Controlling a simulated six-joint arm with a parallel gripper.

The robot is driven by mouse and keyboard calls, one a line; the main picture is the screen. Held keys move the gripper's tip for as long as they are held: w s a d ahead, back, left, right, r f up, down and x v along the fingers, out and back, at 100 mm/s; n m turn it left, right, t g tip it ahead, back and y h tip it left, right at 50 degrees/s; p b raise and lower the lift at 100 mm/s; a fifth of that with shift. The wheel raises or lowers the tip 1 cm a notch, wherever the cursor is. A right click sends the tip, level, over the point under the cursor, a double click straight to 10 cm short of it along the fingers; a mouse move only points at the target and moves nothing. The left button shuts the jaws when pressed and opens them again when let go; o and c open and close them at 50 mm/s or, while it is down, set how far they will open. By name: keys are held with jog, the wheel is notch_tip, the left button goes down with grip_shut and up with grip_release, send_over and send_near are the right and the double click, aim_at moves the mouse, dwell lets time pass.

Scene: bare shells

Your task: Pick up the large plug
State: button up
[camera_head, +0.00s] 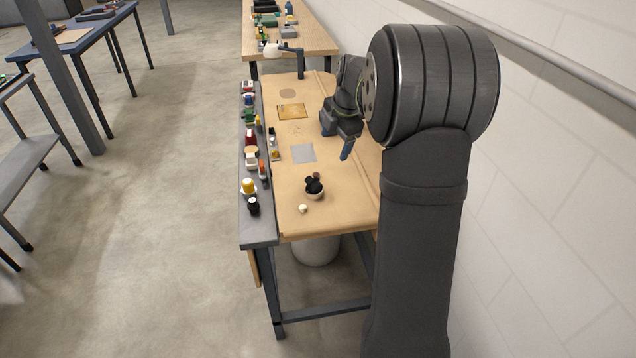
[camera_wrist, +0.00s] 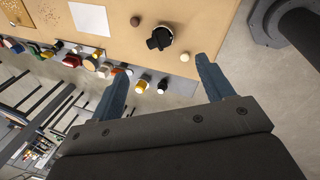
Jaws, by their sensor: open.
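I cannot tell for certain which thing is the large plug. A black, lobed piece (camera_head: 313,185) sits in a small pale bowl (camera_head: 314,195) on the wooden bench; in the wrist view the black piece (camera_wrist: 157,40) shows from above. A small brown round piece (camera_wrist: 135,21) lies beside the bowl, and a small cream ball (camera_wrist: 184,57) lies on its other side, near the bench edge. My gripper (camera_head: 338,134) is above the bench, farther back than the bowl. Its blue fingers (camera_wrist: 161,66) are spread wide, with nothing between them.
A grey shelf strip (camera_head: 259,220) along the bench's left edge carries several small items, including a yellow-topped one (camera_head: 249,185) and a black one (camera_head: 253,205). A grey square (camera_head: 303,153) and a tan board (camera_head: 292,111) lie flat. A lamp (camera_head: 285,48) stands at the far end.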

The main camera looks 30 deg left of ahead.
aim_at(314, 179)
jog(key=a+f, duration=0.2)
jog(key=f, duration=0.3)
jog(key=a+f+n, duration=0.1)
jog(key=a+f, duration=0.1)
jog(key=f, duration=0.4)
jog(key=a+f+n, duration=0.1)
jog(key=a+f, duration=0.2)
jog(key=f, duration=0.2)
jog(key=shift+f, duration=0.35)
jog(key=shift+d, duration=0.1)
jog(key=c, duration=1.1)
jog(key=shift+o, duration=0.2)
jog(key=shift+r, duration=0.1)
